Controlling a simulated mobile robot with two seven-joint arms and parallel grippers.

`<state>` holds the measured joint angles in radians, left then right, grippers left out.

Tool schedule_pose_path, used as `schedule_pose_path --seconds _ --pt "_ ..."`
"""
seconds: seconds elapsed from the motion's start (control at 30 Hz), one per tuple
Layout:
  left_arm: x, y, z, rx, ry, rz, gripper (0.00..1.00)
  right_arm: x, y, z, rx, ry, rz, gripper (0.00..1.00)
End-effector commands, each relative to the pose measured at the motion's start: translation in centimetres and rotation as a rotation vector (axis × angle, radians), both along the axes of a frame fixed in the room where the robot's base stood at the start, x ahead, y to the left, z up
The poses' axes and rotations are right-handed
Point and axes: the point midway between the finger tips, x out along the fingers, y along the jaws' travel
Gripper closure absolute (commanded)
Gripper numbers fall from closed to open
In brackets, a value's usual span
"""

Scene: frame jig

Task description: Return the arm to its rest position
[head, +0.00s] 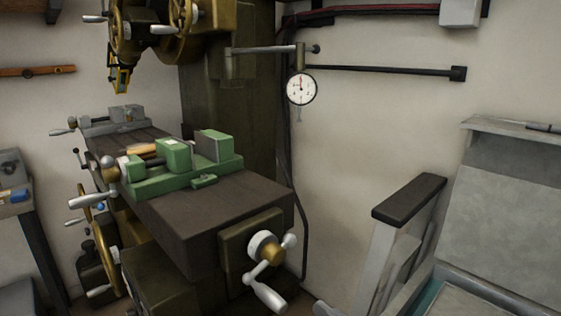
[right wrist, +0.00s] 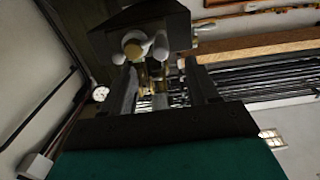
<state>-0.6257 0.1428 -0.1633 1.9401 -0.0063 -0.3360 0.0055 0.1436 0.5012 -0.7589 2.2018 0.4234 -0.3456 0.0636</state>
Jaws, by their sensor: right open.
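My right gripper (right wrist: 162,78) shows in the right wrist view, its two dark fingers standing apart with nothing held between them. Behind the fingers is a dark machine part (right wrist: 150,28) with a brass-coloured knob and pale ball handles; I cannot tell its distance from the fingertips. A dark band and a green surface fill the bottom of that view below the fingers. In the head view neither gripper shows. My left gripper is in no frame.
A milling machine table (head: 225,205) carries a green vise (head: 180,180), with a crank (head: 268,292) jutting from its near end. A dial gauge (head: 301,88) hangs above from a rod. A grey cabinet-like unit (head: 510,190) stands at the right.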

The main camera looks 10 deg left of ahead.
Motion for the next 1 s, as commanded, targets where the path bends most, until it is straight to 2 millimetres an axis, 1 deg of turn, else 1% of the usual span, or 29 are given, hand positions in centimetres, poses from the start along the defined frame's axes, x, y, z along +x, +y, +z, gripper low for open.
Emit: schedule_pose_path --seconds 0.07,0.17,0.27,0.3,0.33,0.37,0.4,0.43,0.47,0.5,0.6,0.7,0.77,0.87,1.0 --pt "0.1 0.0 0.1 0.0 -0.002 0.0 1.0 0.3 -0.4 -0.8 0.0 0.016 -0.029 0.4" --pt "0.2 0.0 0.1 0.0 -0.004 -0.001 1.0 1.2 -1.9 -3.2 -0.005 0.057 -0.114 0.4" --pt "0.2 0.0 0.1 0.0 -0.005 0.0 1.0 1.9 -4.6 -7.3 -0.031 0.129 -0.243 0.4" --pt "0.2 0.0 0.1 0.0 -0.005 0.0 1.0 1.9 -6.1 -9.4 -0.05 0.164 -0.302 0.4" --pt "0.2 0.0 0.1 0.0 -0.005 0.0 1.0 1.8 -7.2 -10.9 -0.067 0.19 -0.344 0.4" --pt "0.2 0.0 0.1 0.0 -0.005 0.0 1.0 1.6 -8.3 -12.6 -0.086 0.217 -0.386 0.4" --pt "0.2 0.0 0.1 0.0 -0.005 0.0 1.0 1.0 -9.9 -14.7 -0.115 0.256 -0.439 0.4" --pt "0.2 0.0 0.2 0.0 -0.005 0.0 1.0 0.4 -11.1 -16.4 -0.139 0.286 -0.477 0.4" --pt "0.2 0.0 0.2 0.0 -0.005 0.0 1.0 -0.3 -12.2 -18.0 -0.163 0.314 -0.513 0.4" --pt "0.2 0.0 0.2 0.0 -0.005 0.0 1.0 -1.3 -13.7 -20.0 -0.197 0.351 -0.555 0.4" --pt "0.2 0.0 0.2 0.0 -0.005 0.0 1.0 -3.9 -16.6 -23.7 -0.267 0.425 -0.634 0.4" --pt "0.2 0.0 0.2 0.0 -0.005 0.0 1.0 -6.0 -18.5 -26.0 -0.318 0.475 -0.679 0.4" --pt "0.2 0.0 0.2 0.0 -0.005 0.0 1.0 -6.7 -19.2 -26.8 -0.337 0.491 -0.694 0.4" --pt "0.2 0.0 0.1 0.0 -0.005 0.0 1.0 -7.3 -19.7 -27.3 -0.351 0.502 -0.706 0.4" --pt "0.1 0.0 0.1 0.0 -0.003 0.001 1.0 -7.3 -19.7 -27.3 -0.352 0.502 -0.706 0.4"
